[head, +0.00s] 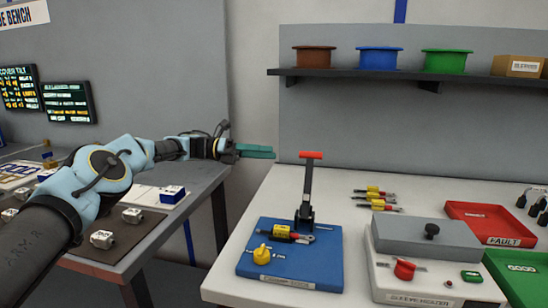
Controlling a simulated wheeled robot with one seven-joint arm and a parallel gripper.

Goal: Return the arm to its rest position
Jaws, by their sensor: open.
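My arm reaches in from the left in the head view. My gripper (256,151), with teal fingers, is held in the air between the two tables, pointing right. It is open, and I see nothing held in it. It is apart from the red-topped lever (310,157) on the blue fixture (270,262), which stands to its right and lower. A yellow-and-red part (283,233) and a yellow knob (262,255) are on that fixture.
The white table (225,285) holds a grey-lidded machine (428,240), a red tray (490,222), a green tray (510,270) and several yellow-red parts (378,197). The dark left table (150,225) holds small white parts. A shelf (335,74) with spools runs behind.

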